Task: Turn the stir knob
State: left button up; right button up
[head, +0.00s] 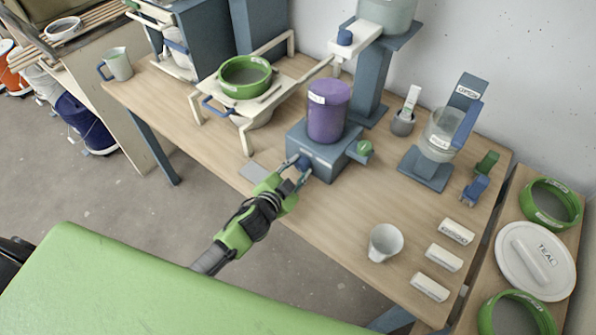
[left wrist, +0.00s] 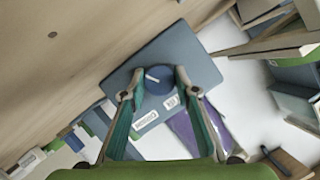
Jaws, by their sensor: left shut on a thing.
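The stir knob (head: 303,162) is a dark blue round knob on the front of a blue-grey base box (head: 325,160). A purple jar (head: 329,112) stands on top of that box. My left gripper (head: 297,169) reaches in from the lower left and is shut on the knob. In the left wrist view the knob (left wrist: 158,80), with a white line on its face, sits between the two fingertips of my left gripper (left wrist: 158,82). The box (left wrist: 185,50) shows behind it. My right gripper is not in view.
A green knob (head: 364,148) sticks out of the box's right side. A white cup (head: 385,242) and white labelled blocks (head: 443,257) are at the table's front right. A stand with a green ring (head: 245,77) is to the left. The wooden table (head: 340,210) is bare before the box.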

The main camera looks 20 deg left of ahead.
pick_arm(q)
jog(key=m+t+y+b, duration=0.1)
jog(key=m+b, duration=0.1)
jog(key=b, duration=0.1)
jog(key=m+y+b, duration=0.1)
jog(key=m+b, duration=0.1)
jog(key=b, duration=0.2)
jog(key=shift+d+f+t, duration=0.1)
jog(key=shift+f+t, duration=0.2)
jog(key=shift+t, duration=0.1)
jog(key=shift+r+m+t+b, duration=0.2)
jog(key=shift+m+t+b, duration=0.1)
jog(key=shift+m+b, duration=0.55)
jog(key=shift+y, duration=0.3)
jog(key=o, duration=1.1)
jog(key=shift+d, duration=0.1)
jog(key=shift+s, duration=0.1)
jog(key=shift+s, duration=0.35)
jog(key=s, duration=0.3)
jog(key=s+r, duration=0.1)
jog(key=s, duration=0.3)
jog(key=s+r, duration=0.1)
jog(key=s, duration=0.3)
jog(key=shift+d, duration=0.15)
